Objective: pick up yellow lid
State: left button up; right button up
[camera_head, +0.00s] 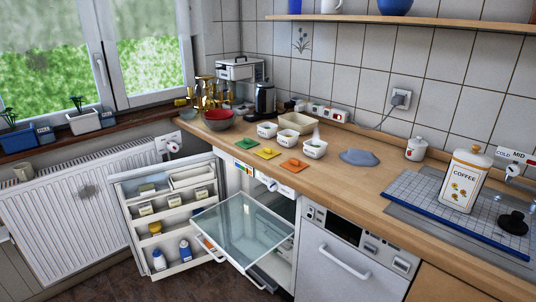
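The yellow lid (267,153) lies flat on the wooden counter near its front edge, above the open fridge. It is a small square with a raised spot in its middle. A green lid (247,143) lies to its left and an orange lid (293,165) to its right, with small gaps between them. Nothing covers the yellow lid. Neither of my grippers can be made out in the head view.
White containers (315,149) stand behind the lids. The fridge door (172,266) stands open, and a glass shelf (240,232) sticks out below the counter. A grey-blue cloth (360,157) lies right.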

aim_at(267, 153)
jog(key=i+j+z, duration=0.3)
jog(key=i, duration=0.25)
jog(key=i+j+z, duration=0.25)
jog(key=i+j, duration=0.3)
